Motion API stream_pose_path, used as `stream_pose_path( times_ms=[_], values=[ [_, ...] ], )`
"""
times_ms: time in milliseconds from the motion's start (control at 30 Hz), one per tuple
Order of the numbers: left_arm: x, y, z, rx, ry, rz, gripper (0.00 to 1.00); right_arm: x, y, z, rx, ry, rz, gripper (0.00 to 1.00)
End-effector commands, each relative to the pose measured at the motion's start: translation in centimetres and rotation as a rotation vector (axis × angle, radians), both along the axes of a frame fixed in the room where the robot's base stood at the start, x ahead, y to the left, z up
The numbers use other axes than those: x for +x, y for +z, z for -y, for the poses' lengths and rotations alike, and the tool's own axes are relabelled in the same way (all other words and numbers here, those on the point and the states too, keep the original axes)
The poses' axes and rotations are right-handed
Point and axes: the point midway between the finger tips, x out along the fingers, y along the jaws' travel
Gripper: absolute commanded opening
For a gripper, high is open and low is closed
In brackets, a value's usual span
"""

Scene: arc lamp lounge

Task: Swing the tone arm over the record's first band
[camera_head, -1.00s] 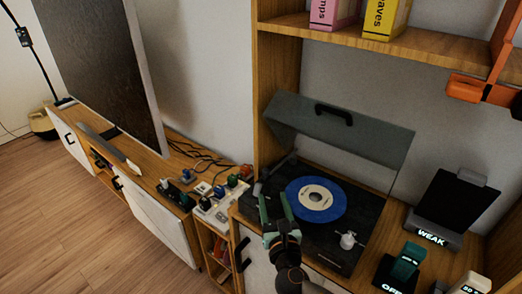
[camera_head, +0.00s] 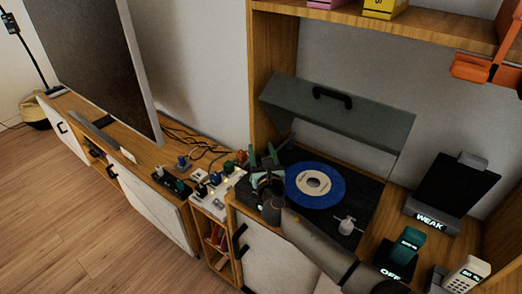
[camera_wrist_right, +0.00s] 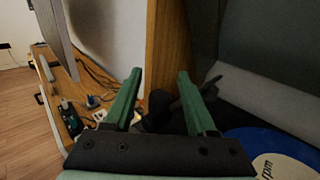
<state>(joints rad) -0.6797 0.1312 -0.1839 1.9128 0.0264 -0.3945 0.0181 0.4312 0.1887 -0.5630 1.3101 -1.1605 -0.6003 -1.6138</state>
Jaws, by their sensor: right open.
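The blue record (camera_head: 330,192) with its pale label lies on the dark turntable (camera_head: 370,203) under a raised grey lid (camera_head: 350,113). Its edge also shows at lower right in the right wrist view (camera_wrist_right: 285,143). My right gripper (camera_head: 263,157) is open at the left end of the turntable, left of the record. In the right wrist view its green fingers (camera_wrist_right: 160,78) stand apart. A dark shape that looks like the tone arm (camera_wrist_right: 190,97) lies beyond and partly behind the right-hand finger. In the head view the gripper largely hides the tone arm. My left gripper is not in view.
A white knob-like part (camera_head: 346,225) sits at the turntable's front right. A WEAK stand (camera_head: 432,219), an OFF switch box (camera_head: 391,272) and a white handset (camera_head: 467,275) are to the right. Plugs and cables crowd the left; a shelf (camera_head: 390,30) overhangs.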

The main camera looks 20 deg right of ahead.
Motion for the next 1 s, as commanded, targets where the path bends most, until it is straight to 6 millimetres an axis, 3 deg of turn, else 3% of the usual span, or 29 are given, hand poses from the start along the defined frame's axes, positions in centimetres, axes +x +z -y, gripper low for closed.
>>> stream_pose_path(
  times_ms=[433, 933, 1000],
  values=[
    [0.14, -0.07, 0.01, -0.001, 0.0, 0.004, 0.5, 0.95, 0.02, 0.08, 0.002, 0.001, 0.0, 0.57],
    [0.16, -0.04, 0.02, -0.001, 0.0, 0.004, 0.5, 0.92, 0.01, 0.08, 0.001, 0.001, 0.0, 0.01],
    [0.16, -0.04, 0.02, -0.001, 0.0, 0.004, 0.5, 0.92, 0.01, 0.08, 0.001, 0.001, 0.0, 0.0]
  ],
)
